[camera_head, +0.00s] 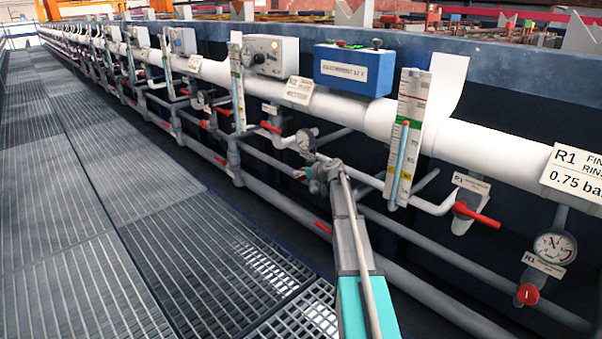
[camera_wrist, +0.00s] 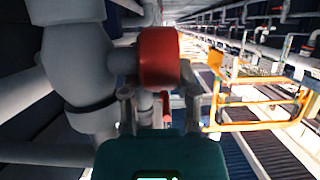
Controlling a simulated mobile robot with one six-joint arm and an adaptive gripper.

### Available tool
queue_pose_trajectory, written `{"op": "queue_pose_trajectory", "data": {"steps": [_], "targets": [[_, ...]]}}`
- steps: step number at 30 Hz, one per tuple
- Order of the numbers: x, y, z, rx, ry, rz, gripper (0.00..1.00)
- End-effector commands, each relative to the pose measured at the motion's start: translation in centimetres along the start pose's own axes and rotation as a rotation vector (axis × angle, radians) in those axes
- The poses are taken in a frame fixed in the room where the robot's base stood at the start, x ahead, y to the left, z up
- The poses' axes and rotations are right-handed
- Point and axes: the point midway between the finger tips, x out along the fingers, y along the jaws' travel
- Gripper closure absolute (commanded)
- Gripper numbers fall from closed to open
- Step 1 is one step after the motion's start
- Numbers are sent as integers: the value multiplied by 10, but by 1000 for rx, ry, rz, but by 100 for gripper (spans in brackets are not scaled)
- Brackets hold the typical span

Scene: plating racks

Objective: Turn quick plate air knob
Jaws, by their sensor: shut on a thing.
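A red knob (camera_wrist: 158,58) on a grey pipe valve fills the middle of the wrist view. My gripper (camera_wrist: 158,92) is shut on this knob, with one finger on either side of it. In the head view my gripper (camera_head: 318,172) reaches up to the pipework just below a round gauge (camera_head: 306,140). The knob is hidden there behind my gripper. No label naming the quick plate air knob is readable on it.
A red-handled valve (camera_head: 474,213), a gauge (camera_head: 555,247) and another red knob (camera_head: 528,294) are at the right. A blue box (camera_head: 354,70) and a tall scale (camera_head: 407,135) stand above. The grated walkway (camera_head: 120,220) is clear at the left. A yellow rail (camera_wrist: 262,125) shows in the wrist view.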

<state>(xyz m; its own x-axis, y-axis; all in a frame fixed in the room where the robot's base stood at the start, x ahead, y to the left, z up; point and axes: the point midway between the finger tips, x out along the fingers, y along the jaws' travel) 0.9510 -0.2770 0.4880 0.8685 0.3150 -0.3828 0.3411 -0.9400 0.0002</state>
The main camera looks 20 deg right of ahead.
Motion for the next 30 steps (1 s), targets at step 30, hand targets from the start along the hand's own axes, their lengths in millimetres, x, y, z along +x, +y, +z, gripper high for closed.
{"op": "queue_pose_trajectory", "data": {"steps": [30], "targets": [[-3, -1, 4, 1, 267, -2, 100]]}}
